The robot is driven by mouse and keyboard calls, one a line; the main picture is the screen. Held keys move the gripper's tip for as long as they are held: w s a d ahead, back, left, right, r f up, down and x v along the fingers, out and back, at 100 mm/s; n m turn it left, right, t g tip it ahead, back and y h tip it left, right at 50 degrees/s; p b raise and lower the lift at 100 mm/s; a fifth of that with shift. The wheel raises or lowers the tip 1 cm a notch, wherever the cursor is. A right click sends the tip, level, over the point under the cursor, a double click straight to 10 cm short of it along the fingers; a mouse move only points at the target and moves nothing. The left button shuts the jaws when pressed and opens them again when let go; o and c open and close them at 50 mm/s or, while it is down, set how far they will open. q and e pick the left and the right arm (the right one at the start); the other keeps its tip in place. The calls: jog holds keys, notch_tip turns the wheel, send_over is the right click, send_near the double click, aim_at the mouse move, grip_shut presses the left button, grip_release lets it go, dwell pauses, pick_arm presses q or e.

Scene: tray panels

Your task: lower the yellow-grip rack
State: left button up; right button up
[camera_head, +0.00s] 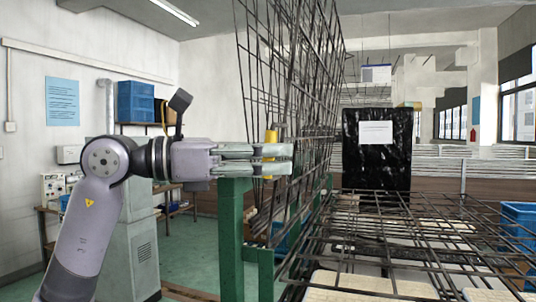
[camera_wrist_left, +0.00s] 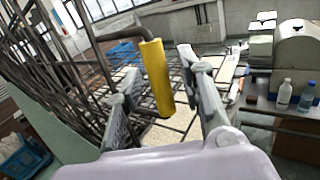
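The yellow-grip rack (camera_head: 262,75) is a dark wire-mesh panel standing raised and steeply tilted in the head view. Its yellow grip (camera_head: 270,139) is partly hidden behind my left gripper's fingers. My left gripper (camera_head: 287,159) reaches in from the left at the height of the grip. In the left wrist view the yellow grip (camera_wrist_left: 157,78) stands between the two fingers of the left gripper (camera_wrist_left: 158,70), which are apart. A gap shows between the grip and the right-hand finger; contact on the other side cannot be told. My right gripper is in neither view.
Another wire rack (camera_head: 400,235) lies flat at the right, over pale boards. A green post (camera_head: 231,240) stands below my left gripper. A black panel with a white sheet (camera_head: 377,165) is behind. Bottles (camera_wrist_left: 284,95) stand on a table in the wrist view.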

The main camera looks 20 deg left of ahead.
pick_arm(q)
jog(key=shift+c, duration=0.6)
grip_shut()
